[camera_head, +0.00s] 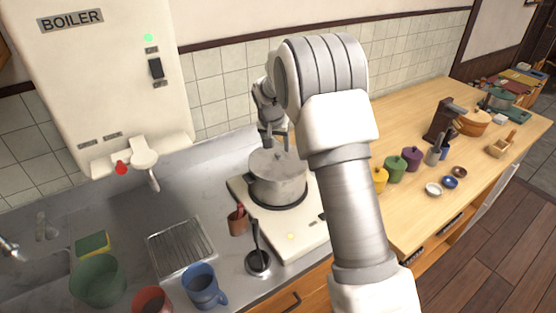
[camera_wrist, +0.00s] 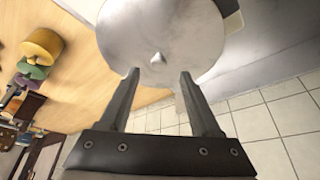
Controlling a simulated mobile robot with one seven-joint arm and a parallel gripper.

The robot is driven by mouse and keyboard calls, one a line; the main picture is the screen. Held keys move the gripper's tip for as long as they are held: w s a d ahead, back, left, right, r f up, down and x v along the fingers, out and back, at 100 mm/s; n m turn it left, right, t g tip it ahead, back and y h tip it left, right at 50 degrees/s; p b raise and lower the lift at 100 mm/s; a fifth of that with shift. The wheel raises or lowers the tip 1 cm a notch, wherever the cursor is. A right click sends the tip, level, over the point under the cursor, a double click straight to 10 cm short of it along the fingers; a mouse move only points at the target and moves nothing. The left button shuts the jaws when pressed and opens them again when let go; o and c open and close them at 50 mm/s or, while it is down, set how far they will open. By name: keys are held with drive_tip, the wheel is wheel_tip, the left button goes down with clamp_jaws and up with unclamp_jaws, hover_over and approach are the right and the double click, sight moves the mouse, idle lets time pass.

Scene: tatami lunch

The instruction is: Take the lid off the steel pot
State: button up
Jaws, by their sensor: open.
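The steel pot (camera_head: 278,187) stands on the hob, with its round steel lid (camera_head: 268,163) on top. My gripper (camera_head: 274,143) points down just above the lid. In the wrist view my gripper (camera_wrist: 159,73) is open, its two fingers apart with nothing between them. The lid (camera_wrist: 150,25) fills the top of that view. The fingers appear apart from the knob, though the exact gap cannot be told. The far side of the pot is hidden.
A blue mug (camera_head: 203,287) and a drying rack (camera_head: 180,248) are further left. Colored lidded jars (camera_head: 395,168) stand on the wooden counter (camera_head: 420,205) at right. The tiled wall is behind.

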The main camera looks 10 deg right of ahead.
sight(278, 153)
drive_tip(key=shift+x, duration=1.75)
drive_tip(key=shift+s, duration=0.15)
clamp_jaws()
